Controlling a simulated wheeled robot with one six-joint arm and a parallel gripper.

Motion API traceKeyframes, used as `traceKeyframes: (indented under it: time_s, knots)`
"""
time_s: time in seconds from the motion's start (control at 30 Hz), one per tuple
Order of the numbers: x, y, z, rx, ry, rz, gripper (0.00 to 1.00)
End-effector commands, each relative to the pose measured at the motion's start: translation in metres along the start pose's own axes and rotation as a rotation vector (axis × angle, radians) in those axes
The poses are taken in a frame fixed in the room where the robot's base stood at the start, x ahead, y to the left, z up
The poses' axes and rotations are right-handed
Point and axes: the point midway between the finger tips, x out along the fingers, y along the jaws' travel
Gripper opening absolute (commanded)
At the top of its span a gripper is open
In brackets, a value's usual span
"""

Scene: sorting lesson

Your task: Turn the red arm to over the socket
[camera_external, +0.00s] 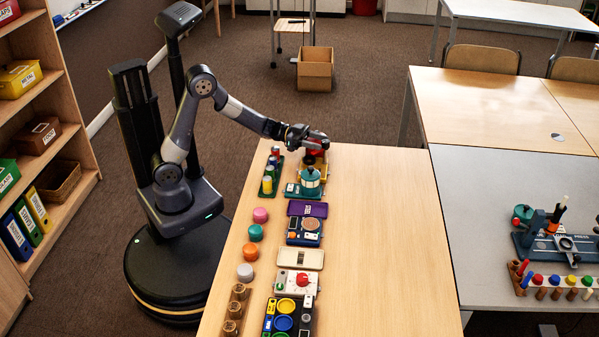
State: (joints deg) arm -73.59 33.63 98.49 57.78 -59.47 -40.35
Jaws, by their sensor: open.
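My gripper (322,141) is at the far end of the near wooden table, low over a small device with a yellow base (309,174). A red part (313,153), which looks like the red arm, shows on this device just below my gripper. My gripper is open. I cannot tell whether its fingers touch or surround the red part. The socket cannot be made out; my gripper and the red part cover much of the device.
A teal device (310,184) stands just in front, beside a green rack of colored cylinders (269,178). A purple tray (307,209), several round lids and other small devices line the table's left side. The table's right side (385,240) is clear.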

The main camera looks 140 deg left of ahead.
Motion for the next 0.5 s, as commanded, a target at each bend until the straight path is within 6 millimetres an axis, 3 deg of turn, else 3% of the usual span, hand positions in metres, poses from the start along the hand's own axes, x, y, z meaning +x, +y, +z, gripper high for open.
traceKeyframes:
  time_s: [0.2, 0.5]
  knots:
    - [-0.046, -0.001, -0.002, 0.001, 0.000, -0.004, 0.49]
    - [-0.075, 0.000, -0.001, 0.001, 0.001, 0.000, 0.49]
